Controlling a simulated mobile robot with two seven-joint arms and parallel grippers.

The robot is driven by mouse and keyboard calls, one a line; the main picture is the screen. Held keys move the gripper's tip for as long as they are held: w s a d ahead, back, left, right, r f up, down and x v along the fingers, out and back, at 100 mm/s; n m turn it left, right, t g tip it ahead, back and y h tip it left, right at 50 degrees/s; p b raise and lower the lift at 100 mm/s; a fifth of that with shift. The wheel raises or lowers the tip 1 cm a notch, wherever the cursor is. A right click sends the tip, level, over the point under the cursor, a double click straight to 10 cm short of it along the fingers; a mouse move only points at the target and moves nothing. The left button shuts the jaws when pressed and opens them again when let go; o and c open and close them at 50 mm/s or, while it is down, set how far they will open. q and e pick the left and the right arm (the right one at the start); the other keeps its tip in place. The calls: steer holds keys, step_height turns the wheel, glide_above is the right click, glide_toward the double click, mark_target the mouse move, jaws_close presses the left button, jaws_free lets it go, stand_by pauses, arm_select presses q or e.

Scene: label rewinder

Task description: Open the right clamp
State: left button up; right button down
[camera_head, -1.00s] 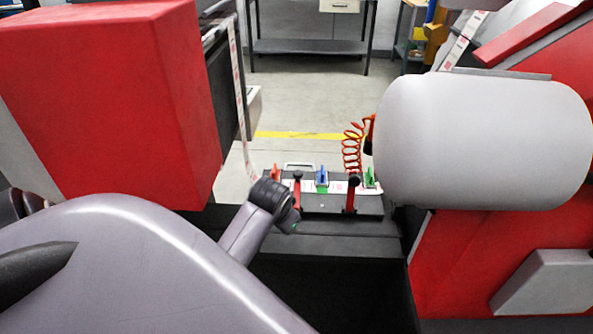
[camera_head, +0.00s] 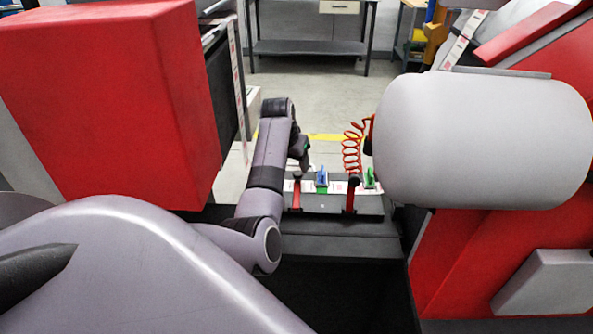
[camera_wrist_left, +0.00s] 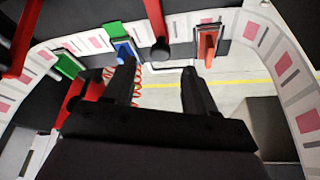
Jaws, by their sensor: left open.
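The right clamp (camera_head: 351,196) is a red lever with a black knob on the dark plate (camera_head: 320,206), near the green tool. Its lever stands up in the head view. In the left wrist view a red lever at the upper left looks like this right clamp (camera_wrist_left: 27,37). The left clamp (camera_head: 297,192) is a similar red lever; its black knob shows in the wrist view (camera_wrist_left: 160,50). My left gripper (camera_head: 303,152) is above the plate's left side, fingertips unclear there. In the wrist view my left gripper (camera_wrist_left: 160,82) is open and empty, left of neither clamp's grip.
A white label strip (camera_wrist_left: 266,36) runs over the plate. Blue (camera_head: 322,178) and green (camera_head: 370,178) tools stand beside the clamps. A red coiled hose (camera_head: 352,148) hangs near the right clamp. A large grey roll (camera_head: 480,140) and a red box (camera_head: 100,100) flank the space.

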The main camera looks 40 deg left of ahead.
mark_target(297, 173)
arm_select(q)
steer(key=shift+x, duration=2.45)
steer(key=shift+b, duration=0.3)
jaws_close()
